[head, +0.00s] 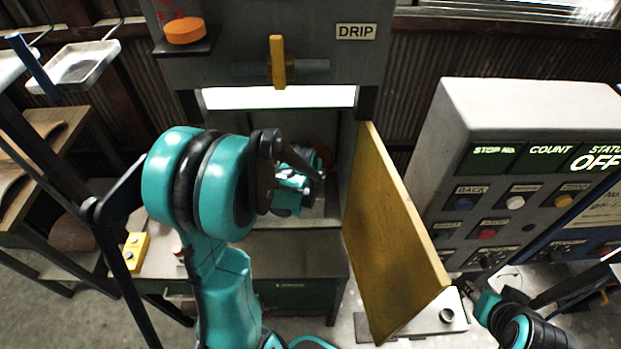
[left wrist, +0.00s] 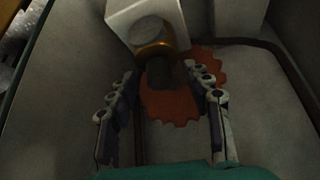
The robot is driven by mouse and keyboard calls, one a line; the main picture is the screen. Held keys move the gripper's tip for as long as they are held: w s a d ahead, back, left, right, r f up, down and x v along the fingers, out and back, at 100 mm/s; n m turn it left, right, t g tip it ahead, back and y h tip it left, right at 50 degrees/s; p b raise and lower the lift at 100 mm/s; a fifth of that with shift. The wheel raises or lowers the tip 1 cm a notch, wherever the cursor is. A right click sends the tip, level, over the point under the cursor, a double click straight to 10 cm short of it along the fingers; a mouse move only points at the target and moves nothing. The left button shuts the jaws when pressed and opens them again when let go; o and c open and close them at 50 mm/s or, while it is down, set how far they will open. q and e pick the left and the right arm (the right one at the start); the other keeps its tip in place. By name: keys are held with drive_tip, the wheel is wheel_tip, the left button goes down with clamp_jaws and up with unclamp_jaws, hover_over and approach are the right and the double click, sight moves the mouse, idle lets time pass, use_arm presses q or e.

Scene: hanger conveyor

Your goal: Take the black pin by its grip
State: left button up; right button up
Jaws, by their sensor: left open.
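The black pin (left wrist: 160,74) shows in the left wrist view as a dark, stubby shape below a brass-coloured collar (left wrist: 154,48) on a white block (left wrist: 146,18). A red-orange toothed wheel (left wrist: 178,105) lies behind it. My left gripper (left wrist: 161,82) is open, with one finger on each side of the dark pin and visible space on both sides. In the head view my left arm reaches into the open cabinet and hides the pin and most of that gripper. My right gripper (head: 468,290) is at the lower right, near the yellow door; its fingers are too small to read.
The yellow door (head: 385,230) stands open right of the cabinet opening. A grey control panel (head: 535,110) reading OFF stands further right. The compartment walls are close around my left gripper.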

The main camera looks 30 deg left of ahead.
use_arm(q)
drive_tip(key=shift+s, duration=0.1)
drive_tip(key=shift+c, duration=1.3)
clamp_jaws()
drive_tip(key=shift+r, duration=0.1)
drive_tip(key=shift+r, duration=0.5)
wheel_tip(320, 180, up, 6)
drive_tip(key=shift+r+p, duration=0.15)
drive_tip(key=shift+p, duration=1.1)
drive_tip(key=s+d+p, duration=0.1)
drive_tip(key=s+d, duration=0.2)
drive_tip(key=s, duration=0.5)
drive_tip(key=s+d+p, duration=0.1)
drive_tip(key=s+d, duration=0.2)
drive_tip(key=s, duration=0.5)
drive_tip(key=shift+s+d+f, duration=0.15)
drive_tip(key=shift+s+f, duration=0.05)
drive_tip(key=shift+s, duration=0.2)
